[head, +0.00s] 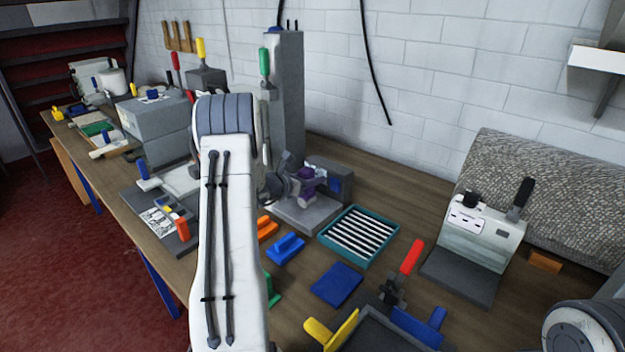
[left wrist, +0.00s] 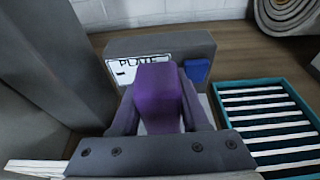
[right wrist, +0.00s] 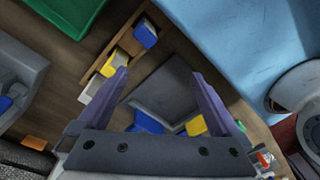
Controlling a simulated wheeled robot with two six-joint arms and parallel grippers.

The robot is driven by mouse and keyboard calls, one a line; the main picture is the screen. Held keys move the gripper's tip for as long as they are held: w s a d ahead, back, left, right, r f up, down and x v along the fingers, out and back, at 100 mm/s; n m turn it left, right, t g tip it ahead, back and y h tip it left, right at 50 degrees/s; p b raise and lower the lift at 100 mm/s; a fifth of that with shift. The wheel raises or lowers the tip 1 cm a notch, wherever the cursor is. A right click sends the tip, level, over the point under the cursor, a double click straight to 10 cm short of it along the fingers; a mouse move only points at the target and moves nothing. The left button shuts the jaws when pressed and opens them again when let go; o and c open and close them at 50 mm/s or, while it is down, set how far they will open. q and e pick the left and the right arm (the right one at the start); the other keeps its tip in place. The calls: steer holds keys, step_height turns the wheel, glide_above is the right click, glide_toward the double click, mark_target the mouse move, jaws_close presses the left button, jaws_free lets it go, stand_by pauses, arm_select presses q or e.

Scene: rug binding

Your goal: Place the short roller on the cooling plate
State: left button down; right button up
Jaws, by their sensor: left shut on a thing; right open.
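My left gripper (head: 294,178) is shut on a purple block-shaped handle (head: 308,184), which I take to be the short roller's; it fills the jaws in the left wrist view (left wrist: 158,92). The cooling plate (head: 298,217) is a light grey slab with a dark grey block behind it. That block, labelled PLATE (left wrist: 150,62), has a blue part on its right. The held piece is over the plate; whether it touches is unclear. The roller's lower part is hidden by my gripper. My right gripper (right wrist: 160,78) is open and empty above a dark grey tray.
A teal rack of white strips (head: 358,236) stands right of the plate. Blue blocks (head: 286,248) and a blue pad (head: 337,284) lie in front. A tall grey column (head: 287,90) stands behind my left arm. A red-handled clamp (head: 411,258) and a white machine (head: 478,232) are farther right.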

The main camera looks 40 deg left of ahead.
arm_select(q)
steer(key=shift+f, duration=0.15)
steer(key=shift+c, duration=2)
jaws_free()
steer(key=shift+s+r, duration=0.1)
steer(key=shift+r, duration=0.15)
steer(key=d+v, duration=0.1)
steer(key=v, duration=1)
steer(key=shift+s+a+p, duration=0.3)
steer(key=shift+s+a, duration=0.05)
steer(key=shift+a, duration=0.15)
